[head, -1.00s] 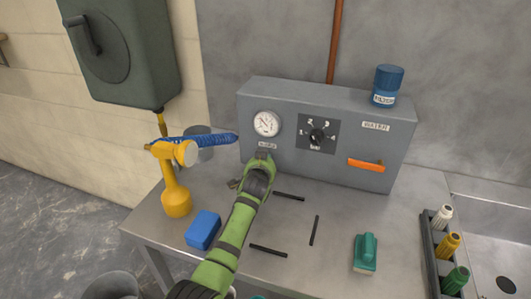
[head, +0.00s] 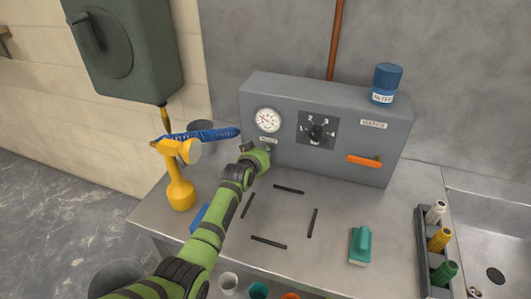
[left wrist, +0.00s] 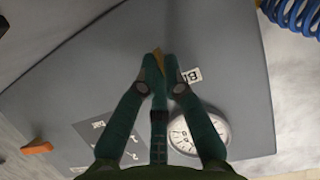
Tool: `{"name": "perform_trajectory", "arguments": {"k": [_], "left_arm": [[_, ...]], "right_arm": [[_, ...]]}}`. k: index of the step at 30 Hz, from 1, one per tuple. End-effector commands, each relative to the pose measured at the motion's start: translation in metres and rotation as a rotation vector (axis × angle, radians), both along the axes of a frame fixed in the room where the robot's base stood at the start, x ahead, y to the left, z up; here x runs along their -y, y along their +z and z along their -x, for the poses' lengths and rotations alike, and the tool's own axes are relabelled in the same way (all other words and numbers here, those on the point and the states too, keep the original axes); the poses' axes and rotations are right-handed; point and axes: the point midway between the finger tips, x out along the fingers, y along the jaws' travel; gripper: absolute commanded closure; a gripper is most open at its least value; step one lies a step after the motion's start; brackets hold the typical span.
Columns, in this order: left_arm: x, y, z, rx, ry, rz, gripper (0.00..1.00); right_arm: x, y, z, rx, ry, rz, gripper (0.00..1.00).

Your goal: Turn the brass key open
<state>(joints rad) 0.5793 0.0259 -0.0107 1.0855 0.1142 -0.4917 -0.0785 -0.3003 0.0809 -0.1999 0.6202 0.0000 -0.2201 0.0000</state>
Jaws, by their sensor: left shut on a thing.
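My left gripper (head: 264,155) is at the front of the grey box (head: 335,110), just below the round gauge (head: 268,120) and its small label. In the left wrist view, the fingertips of my left gripper (left wrist: 156,62) close together on the brass key (left wrist: 157,54). Only a thin brass-coloured sliver of the key shows between them; the fingers hide the rest, so its angle is hard to tell. In the head view the key is hidden behind the gripper. My right gripper is not in view.
A black dial (head: 317,131) and an orange handle (head: 364,161) are right of the gripper on the box. A blue jar (head: 386,83) stands on top. A teal object (head: 360,246) lies on the bench.

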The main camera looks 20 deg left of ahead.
Motion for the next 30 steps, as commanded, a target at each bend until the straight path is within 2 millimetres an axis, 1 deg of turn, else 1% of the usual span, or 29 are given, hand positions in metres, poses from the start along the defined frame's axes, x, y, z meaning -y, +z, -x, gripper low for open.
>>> {"name": "perform_trajectory", "arguments": {"k": [1, 10, 11, 12, 26, 30], "left_arm": [[-0.0066, 0.0087, -0.0031, 0.020, 0.010, -0.002, 1.00], [-0.0069, 0.0085, -0.0032, 0.020, 0.010, -0.001, 1.00], [-0.0070, 0.0085, -0.0032, 0.020, 0.010, -0.001, 0.83], [-0.0070, 0.0085, -0.0032, 0.020, 0.010, -0.001, 0.68], [-0.0024, 0.0019, -0.0004, 0.006, 0.004, 0.001, 0.68], [-0.0022, 0.0029, 0.0050, 0.004, 0.003, 0.000, 0.68]], "right_arm": [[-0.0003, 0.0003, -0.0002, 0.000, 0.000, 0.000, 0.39], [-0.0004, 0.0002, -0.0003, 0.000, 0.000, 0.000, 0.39], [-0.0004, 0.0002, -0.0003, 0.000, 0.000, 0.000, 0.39], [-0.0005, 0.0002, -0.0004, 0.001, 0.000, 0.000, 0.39], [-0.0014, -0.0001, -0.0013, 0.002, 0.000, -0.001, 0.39], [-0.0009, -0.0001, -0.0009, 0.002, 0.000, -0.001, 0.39]]}}
